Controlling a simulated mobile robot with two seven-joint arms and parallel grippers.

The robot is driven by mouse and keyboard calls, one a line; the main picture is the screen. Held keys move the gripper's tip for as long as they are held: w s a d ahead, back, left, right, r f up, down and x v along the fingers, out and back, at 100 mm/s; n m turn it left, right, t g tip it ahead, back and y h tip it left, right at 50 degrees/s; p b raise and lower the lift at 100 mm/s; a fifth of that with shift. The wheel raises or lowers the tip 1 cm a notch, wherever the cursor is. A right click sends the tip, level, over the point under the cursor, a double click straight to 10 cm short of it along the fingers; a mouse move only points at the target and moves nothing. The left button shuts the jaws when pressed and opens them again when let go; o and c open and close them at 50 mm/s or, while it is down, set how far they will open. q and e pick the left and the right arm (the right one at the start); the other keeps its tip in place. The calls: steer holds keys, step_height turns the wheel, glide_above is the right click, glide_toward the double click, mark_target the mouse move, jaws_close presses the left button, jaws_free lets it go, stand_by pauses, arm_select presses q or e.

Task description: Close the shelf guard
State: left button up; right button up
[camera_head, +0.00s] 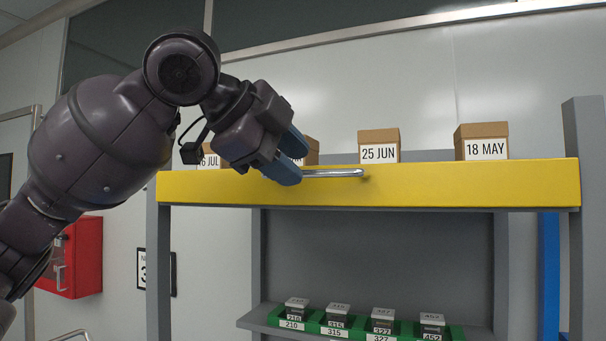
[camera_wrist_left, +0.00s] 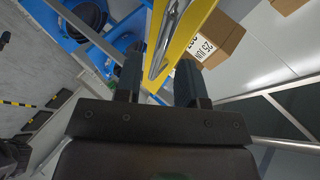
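The shelf guard is a yellow bar (camera_head: 450,190) across the front of the grey rack, just under the row of boxes. A silver handle (camera_head: 335,173) is fixed on its front face. My left gripper (camera_head: 288,158) is at the handle's left end, with its blue fingers apart. In the left wrist view, the yellow bar (camera_wrist_left: 188,30) and the handle (camera_wrist_left: 163,40) run away between the two open fingers (camera_wrist_left: 158,80). I cannot tell whether a finger touches the handle or the bar. The handle's left end is partly hidden by the gripper in the head view. My right gripper is not in view.
Cardboard boxes with date labels stand above the bar, including 25 JUN (camera_head: 380,140) and 18 MAY (camera_head: 482,130). Below, a shelf (camera_head: 255,322) holds green bins with numbered items. Grey posts (camera_head: 588,200) flank the rack. A red cabinet (camera_head: 83,258) hangs at left.

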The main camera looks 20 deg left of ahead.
arm_select(q)
steer(key=v, duration=0.7)
steer(key=shift+s+b, duration=0.2)
steer(key=shift+b, duration=0.25)
steer(key=shift+a, duration=0.1)
